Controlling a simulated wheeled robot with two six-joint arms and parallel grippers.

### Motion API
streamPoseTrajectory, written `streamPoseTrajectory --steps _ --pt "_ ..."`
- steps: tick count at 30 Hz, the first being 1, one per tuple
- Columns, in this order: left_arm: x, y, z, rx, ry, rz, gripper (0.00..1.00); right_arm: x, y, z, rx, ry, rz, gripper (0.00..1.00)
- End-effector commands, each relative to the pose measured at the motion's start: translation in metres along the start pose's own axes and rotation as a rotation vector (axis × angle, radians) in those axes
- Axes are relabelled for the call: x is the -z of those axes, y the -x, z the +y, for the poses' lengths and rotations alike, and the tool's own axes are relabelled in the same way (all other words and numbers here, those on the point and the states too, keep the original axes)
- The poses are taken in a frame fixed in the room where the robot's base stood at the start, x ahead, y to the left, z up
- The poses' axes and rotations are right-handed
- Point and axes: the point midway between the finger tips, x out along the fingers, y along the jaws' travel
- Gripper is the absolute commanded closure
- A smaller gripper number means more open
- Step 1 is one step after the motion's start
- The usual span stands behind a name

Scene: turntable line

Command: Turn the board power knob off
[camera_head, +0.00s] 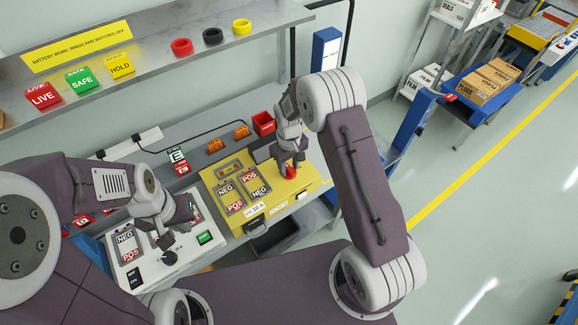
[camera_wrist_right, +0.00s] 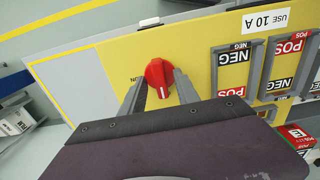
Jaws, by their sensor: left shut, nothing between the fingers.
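A red knob (camera_head: 291,173) with a white pointer line sits on the yellow board (camera_head: 313,181). It shows close up in the right wrist view (camera_wrist_right: 158,76), where a label beside it is partly hidden. My right gripper (camera_head: 291,163) is over the knob. In the right wrist view its two fingers (camera_wrist_right: 160,84) stand apart, one on each side of the knob, with slight gaps visible; firm contact cannot be made out. My left gripper (camera_head: 168,238) is shut and empty over the white board (camera_head: 180,266) at the left.
The yellow board carries NEG and POS plates (camera_head: 229,199) and a USE 10 A label (camera_wrist_right: 265,20). A red bin (camera_head: 263,123) and orange clips (camera_head: 214,145) lie behind it. A shelf (camera_head: 150,68) with signs and tape rings runs above. A dark tray (camera_head: 275,238) sits below the front edge.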

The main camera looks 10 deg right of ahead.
Motion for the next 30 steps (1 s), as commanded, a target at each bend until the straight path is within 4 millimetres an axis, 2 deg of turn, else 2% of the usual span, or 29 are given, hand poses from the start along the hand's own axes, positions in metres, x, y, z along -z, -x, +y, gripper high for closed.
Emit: streamPoseTrajectory --steps 8,15,21,30 --pt "0.000 -0.002 0.000 0.000 0.000 0.000 1.00 0.000 0.004 0.000 0.000 -0.001 0.001 0.63" --pt "-0.001 -0.009 0.000 0.000 0.000 0.000 1.00 0.001 0.054 0.000 -0.001 -0.001 0.005 0.63" --pt "-0.001 -0.012 0.000 0.000 0.000 0.000 1.00 0.000 0.085 0.000 0.000 -0.001 0.001 0.63" --pt "-0.001 -0.011 0.000 0.000 0.000 0.000 1.00 -0.001 0.091 0.000 0.000 -0.001 -0.001 0.63"
